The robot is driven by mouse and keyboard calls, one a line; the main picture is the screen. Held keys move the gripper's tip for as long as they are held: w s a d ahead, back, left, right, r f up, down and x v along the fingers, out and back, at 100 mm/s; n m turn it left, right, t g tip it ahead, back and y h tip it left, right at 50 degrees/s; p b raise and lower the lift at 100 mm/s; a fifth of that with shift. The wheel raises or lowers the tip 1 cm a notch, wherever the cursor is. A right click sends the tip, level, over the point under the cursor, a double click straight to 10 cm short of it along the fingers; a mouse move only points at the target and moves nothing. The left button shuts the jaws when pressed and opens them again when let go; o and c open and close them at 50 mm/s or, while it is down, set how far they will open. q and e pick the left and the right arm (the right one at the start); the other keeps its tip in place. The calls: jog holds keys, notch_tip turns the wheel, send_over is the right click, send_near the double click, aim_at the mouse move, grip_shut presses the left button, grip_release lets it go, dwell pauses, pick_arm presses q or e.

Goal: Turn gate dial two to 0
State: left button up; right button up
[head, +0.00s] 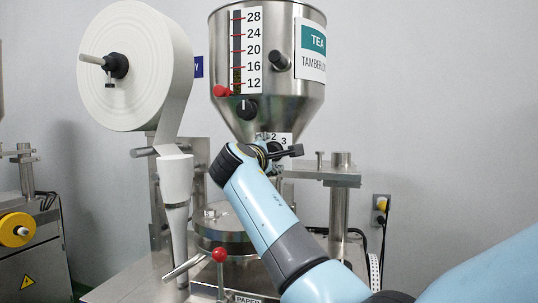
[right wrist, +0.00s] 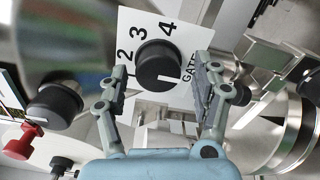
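The gate dial is a black round knob (right wrist: 158,62) on a white card (right wrist: 190,38) in the right wrist view. The card reads 1, 2, 3, 4 and part of "GATE"; no 0 is legible. The knob has a pale mark on its lower right side. My right gripper (right wrist: 160,74) is open, one finger on each side of the knob, with gaps visible between. In the head view my right gripper (head: 275,151) is at the card (head: 283,138) under the hopper and hides most of the dial. My left gripper is not in view.
The steel hopper (head: 268,75) has a level scale, a black knob (head: 245,109) and a red knob (head: 221,91). A paper roll (head: 140,65) stands left, a red-ball lever (head: 219,255) below. A steel post with a bracket (head: 335,175) stands right of my gripper.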

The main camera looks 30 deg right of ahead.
jog(key=v, duration=0.7)
jog(key=shift+s+a, duration=0.15)
jog(key=shift+a, duration=0.05)
dwell(0.3)
